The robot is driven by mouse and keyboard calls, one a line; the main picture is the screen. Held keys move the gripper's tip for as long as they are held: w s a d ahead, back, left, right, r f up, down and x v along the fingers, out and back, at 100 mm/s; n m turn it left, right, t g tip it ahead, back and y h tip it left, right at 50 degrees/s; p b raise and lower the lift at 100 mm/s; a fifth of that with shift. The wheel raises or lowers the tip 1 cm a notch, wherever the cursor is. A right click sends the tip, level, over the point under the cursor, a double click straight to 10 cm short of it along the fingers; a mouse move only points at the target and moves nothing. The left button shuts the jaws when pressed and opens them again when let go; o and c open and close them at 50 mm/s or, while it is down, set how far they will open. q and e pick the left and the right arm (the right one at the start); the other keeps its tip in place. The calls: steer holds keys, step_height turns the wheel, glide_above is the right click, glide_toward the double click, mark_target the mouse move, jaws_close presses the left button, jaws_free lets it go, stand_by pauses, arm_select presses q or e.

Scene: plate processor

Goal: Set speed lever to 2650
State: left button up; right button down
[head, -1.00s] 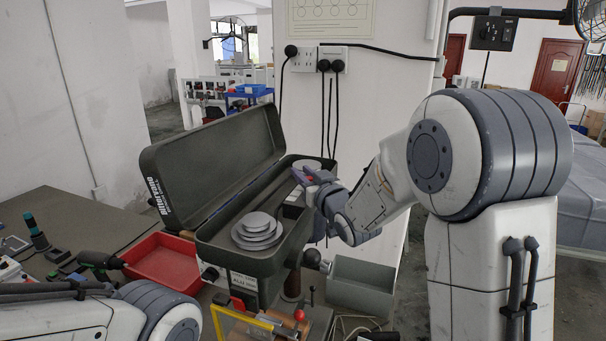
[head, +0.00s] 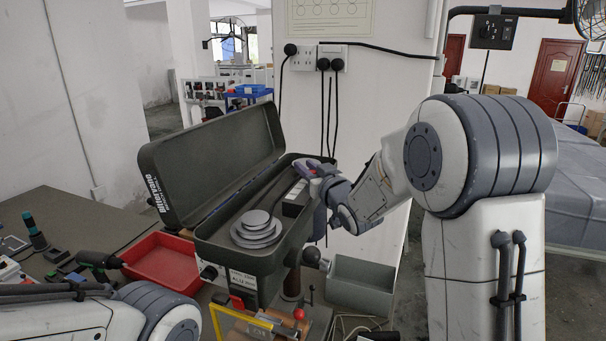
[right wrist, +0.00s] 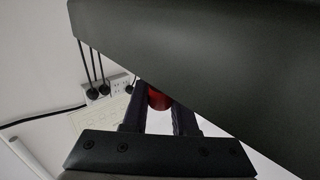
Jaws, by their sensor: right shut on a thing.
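The grey machine head (head: 240,262) stands in the middle of the head view with its long lid (head: 215,165) tilted open. Stepped pulleys (head: 257,228) show inside its front part. My right gripper (head: 316,170) is at the back right side of the housing and partly covers it. In the right wrist view my right gripper (right wrist: 158,112) is shut on a red knob (right wrist: 158,98), just beside the dark housing wall (right wrist: 200,60). The rest of the lever is hidden. I cannot read the speed value in these frames. My left gripper is out of view; only my left arm shows at lower left.
A red tray (head: 162,262) lies left of the machine on the table (head: 75,220), near small tools. A grey bin (head: 360,287) is below right. The wall with sockets (head: 320,58) is close behind.

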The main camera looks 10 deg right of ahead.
steer(key=shift+w+d, duration=0.25)
steer(key=shift+w, duration=0.05)
steer(key=shift+r, duration=0.1)
steer(key=c, duration=0.8)
jaws_free()
steer(key=shift+o, duration=0.5)
steer(key=shift+d, duration=0.1)
